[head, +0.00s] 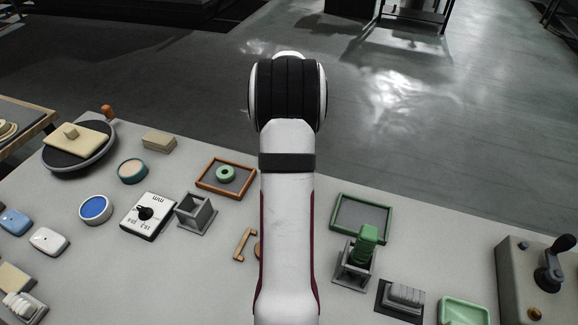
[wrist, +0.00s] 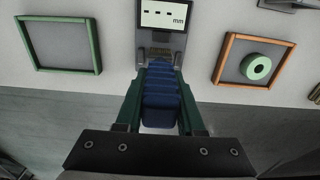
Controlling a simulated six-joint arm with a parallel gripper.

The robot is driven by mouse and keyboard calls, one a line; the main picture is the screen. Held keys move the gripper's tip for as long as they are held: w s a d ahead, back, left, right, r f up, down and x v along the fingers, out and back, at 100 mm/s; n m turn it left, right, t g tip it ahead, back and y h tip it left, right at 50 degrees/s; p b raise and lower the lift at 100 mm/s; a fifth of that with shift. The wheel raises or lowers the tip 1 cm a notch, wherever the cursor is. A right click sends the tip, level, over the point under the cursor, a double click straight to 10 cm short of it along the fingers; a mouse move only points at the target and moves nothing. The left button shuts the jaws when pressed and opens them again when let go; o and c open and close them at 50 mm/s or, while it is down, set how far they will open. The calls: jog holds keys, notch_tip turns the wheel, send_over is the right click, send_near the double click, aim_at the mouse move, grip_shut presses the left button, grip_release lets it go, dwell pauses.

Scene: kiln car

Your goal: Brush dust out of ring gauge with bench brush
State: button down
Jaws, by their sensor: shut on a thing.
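My gripper (wrist: 160,105) is shut on a blue ribbed handle (wrist: 160,88), which I take for the bench brush. In the head view my arm hides the gripper and the brush. The ring gauge (head: 226,174) is a pale green ring lying flat in an orange-framed tray (head: 202,186), left of my arm. It also shows at the right of the wrist view (wrist: 257,67), apart from the brush. Dust in its bore is too small to tell.
A display reading dashes and "mm" (wrist: 165,14) lies just beyond the brush. A green-framed tray (head: 335,213) and a green-handled tool (head: 367,240) in a holder stand right of my arm. An empty grey holder (head: 196,215) and a dial box (head: 150,216) stand left.

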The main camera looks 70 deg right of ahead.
jog(key=shift+d, duration=0.6)
jog(key=shift+r, duration=3.55)
